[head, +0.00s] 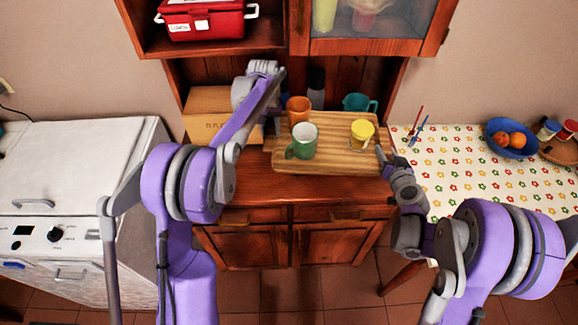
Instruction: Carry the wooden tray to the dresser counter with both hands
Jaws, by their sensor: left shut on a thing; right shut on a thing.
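The wooden tray (327,162) is level at the dresser counter (340,188), over its top. I cannot tell whether it rests on the counter or is slightly above it. A green mug (303,141), an orange cup (298,109) and a yellow-topped jar (362,131) stand upright on the tray. My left gripper (272,128) is shut on the tray's left side, its fingers partly hidden by my arm. My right gripper (381,153) is shut on the tray's right side.
A teal mug (359,103) and a dark bottle (316,80) are behind. A flowered table (460,185) with a blue fruit bowl (511,143) is right; a white appliance (80,165) is left.

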